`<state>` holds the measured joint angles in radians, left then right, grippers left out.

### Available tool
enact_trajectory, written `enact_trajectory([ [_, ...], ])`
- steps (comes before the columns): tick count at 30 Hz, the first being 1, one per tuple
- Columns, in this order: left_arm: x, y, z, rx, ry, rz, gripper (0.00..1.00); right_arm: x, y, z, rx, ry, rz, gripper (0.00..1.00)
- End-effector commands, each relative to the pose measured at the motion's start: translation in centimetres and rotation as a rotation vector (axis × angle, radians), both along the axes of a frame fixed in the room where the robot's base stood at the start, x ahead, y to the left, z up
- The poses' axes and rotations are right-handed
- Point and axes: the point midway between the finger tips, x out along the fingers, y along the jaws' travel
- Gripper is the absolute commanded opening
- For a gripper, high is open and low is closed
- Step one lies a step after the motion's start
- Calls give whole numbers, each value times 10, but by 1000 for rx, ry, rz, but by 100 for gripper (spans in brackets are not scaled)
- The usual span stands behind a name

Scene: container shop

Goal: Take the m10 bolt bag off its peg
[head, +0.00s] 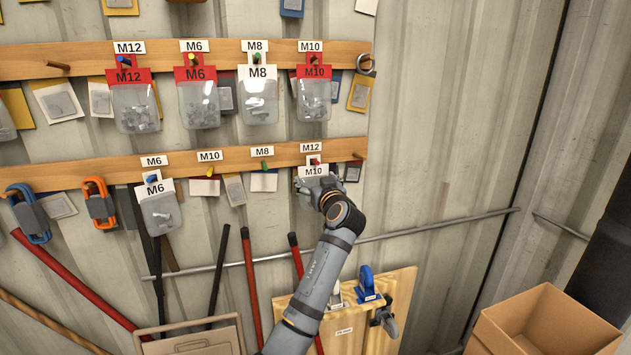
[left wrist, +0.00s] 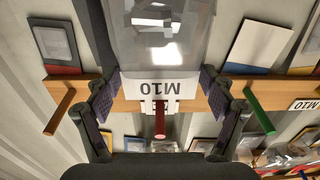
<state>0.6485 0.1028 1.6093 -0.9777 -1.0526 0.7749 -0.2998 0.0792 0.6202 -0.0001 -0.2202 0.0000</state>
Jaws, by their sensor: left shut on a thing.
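The m10 bolt bag has a white M10 card (head: 313,171) and hangs at the red peg (head: 315,161) on the lower rail, under an M12 label. In the left wrist view, upside down, the card (left wrist: 160,87) shows above a clear pouch (left wrist: 160,40) with metal parts in it. The red peg (left wrist: 160,122) still shows at the card's hanging tab. My left gripper (head: 318,187) is at the bag, and its pads (left wrist: 160,92) sit at both side edges of the card, shut on it. The arm hides most of the pouch in the head view. My right gripper is not in view.
A red-card M10 bag (head: 314,92) hangs on the upper rail (head: 215,52), beside other bags. An M6 bag (head: 159,207) hangs left on the lower rail (head: 235,159). A green peg (left wrist: 258,112) is beside the fingers. A cardboard box (head: 545,320) stands lower right.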

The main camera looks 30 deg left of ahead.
Motion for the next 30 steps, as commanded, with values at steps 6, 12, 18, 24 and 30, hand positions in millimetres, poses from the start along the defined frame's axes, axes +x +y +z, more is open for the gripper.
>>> enact_trajectory([
  [6, 0, 0, 4, 0, -3, 0, 48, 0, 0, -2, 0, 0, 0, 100],
  [12, 0, 0, 7, 0, -1, 0, 48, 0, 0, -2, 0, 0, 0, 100],
  [18, -3, -5, 7, 0, -1, -1, 48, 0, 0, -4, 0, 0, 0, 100],
  [24, -12, -15, 8, 0, -1, -2, 48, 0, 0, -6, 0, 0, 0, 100],
  [30, -22, -26, 9, -1, -1, -2, 48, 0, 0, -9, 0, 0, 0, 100],
])
